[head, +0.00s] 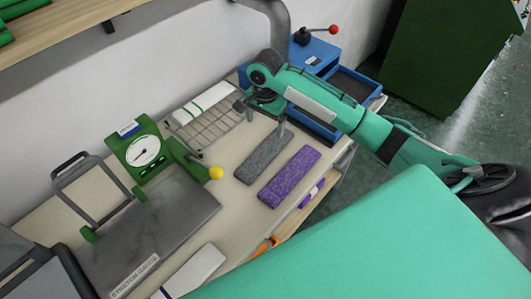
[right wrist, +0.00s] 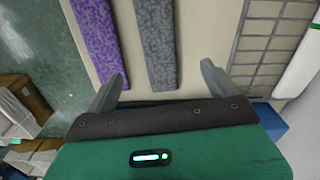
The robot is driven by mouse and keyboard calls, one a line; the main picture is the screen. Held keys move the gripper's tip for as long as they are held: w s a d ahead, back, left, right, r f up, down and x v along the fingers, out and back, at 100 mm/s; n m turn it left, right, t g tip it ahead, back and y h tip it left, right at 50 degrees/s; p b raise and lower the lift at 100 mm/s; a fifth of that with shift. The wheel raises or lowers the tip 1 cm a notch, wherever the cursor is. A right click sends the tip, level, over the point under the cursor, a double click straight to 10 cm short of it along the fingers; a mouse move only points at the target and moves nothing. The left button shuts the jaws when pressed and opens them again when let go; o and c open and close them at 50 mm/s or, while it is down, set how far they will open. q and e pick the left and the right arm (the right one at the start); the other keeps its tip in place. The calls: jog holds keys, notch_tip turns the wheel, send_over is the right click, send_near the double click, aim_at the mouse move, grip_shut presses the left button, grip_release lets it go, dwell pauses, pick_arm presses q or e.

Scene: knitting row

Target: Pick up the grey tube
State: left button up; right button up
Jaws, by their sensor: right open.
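The grey tube (head: 264,155) is a flat, speckled strip lying on the pale table, to the left of a purple tube (head: 289,177). My right gripper (head: 262,117) is open and empty over the far end of the grey tube. In the right wrist view, the grey tube (right wrist: 158,45) runs up the picture from between the two spread fingers of my right gripper (right wrist: 160,84). I cannot tell the exact height of the fingertips above the table. My left gripper is out of view.
A wire rack (head: 208,128) with a white roll (head: 203,104) stands left of the grey tube. A green dial gauge (head: 143,150) and a grey plate device (head: 165,228) with a yellow knob (head: 216,172) are further left. A blue tray (head: 352,88) is behind my right arm.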

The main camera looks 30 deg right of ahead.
jog(key=p, duration=0.2)
send_over(266, 151)
jog(key=f, duration=0.7)
jog(key=shift+w+d+f, duration=0.15)
jog(key=shift+w+f, duration=0.15)
jog(key=shift+s+f, duration=0.1)
jog(key=shift+f, duration=0.5)
jog(key=f, duration=0.1)
jog(key=f+p, duration=0.1)
jog(key=f, duration=0.1)
jog(key=shift+s+a+f+m, duration=0.2)
jog(key=shift+s+f+m, duration=0.05)
jog(key=shift+f+m, duration=0.05)
jog(key=shift+f, duration=0.35)
jog(key=shift+c, duration=0.4)
jog(key=c, duration=1)
